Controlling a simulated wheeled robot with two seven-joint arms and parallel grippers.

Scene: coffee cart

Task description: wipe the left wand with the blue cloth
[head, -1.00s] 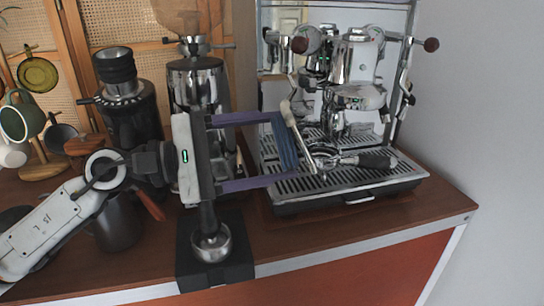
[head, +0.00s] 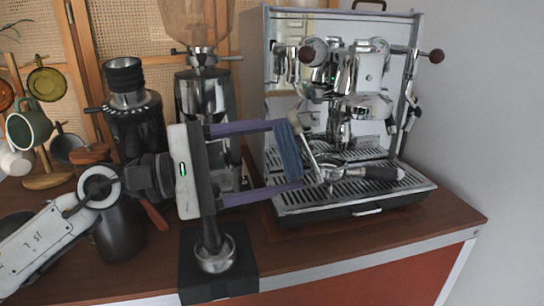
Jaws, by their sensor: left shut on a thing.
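My left gripper (head: 288,153) is shut on the blue cloth (head: 287,152), which hangs between its two long purple-grey fingers. The cloth is just left of the left wand (head: 307,142), a thin metal tube on the left of the espresso machine (head: 345,100). The wand slants down toward the drip tray. The cloth looks very near or against the wand; I cannot tell whether they touch. My right gripper is not in view.
A portafilter with a black handle (head: 381,173) lies over the drip tray (head: 350,207). A tamper (head: 215,254) stands on a black mat (head: 190,284). Two grinders (head: 136,125) and a dark pitcher (head: 119,229) stand behind and beside my left arm. A mug tree is at far left.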

